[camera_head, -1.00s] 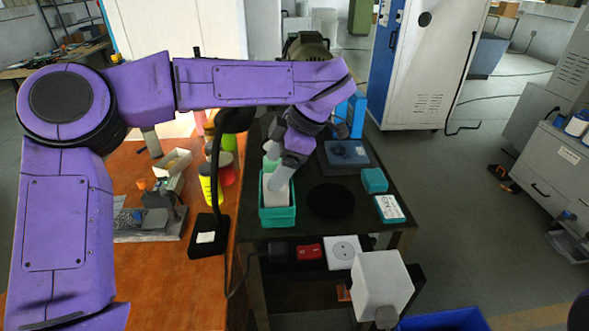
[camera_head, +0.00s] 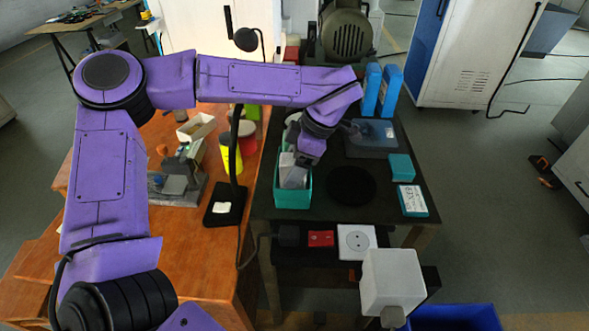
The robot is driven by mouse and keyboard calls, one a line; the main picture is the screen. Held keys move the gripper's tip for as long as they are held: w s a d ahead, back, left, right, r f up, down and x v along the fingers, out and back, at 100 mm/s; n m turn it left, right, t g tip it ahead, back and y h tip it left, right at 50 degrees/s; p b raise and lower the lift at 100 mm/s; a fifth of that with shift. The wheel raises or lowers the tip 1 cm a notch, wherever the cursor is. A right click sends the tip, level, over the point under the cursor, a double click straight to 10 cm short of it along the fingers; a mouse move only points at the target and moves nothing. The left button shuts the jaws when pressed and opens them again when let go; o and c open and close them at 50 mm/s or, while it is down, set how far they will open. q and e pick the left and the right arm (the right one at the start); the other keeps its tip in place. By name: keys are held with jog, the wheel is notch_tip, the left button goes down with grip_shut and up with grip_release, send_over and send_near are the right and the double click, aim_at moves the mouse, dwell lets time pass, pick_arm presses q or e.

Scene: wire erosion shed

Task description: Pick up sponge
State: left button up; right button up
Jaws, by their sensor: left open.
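My left gripper (camera_head: 292,178) reaches down into a small teal open bin (camera_head: 293,201) on the dark table. It is open, but its fingertips are partly hidden by the bin and by my own wrist. A pale grey item shows inside the bin around the fingers. I cannot tell for sure that it is the sponge, nor whether the fingers touch it. My right gripper is not in view.
A black round disc (camera_head: 351,185) lies right of the bin. A black lamp stand (camera_head: 222,205) and a yellow bottle (camera_head: 231,158) are on the wooden table at left.

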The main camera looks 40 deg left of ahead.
pick_arm(q)
jog(key=shift+s+r, duration=0.1)
jog(key=shift+s, duration=0.15)
jog(key=shift+s+r, duration=0.15)
jog(key=shift+s, duration=0.05)
jog(key=shift+c, duration=1.2)
jog(key=c, duration=0.6)
jog(key=shift+d, duration=0.1)
jog(key=shift+c, duration=0.9)
jog(key=shift+w, duration=0.1)
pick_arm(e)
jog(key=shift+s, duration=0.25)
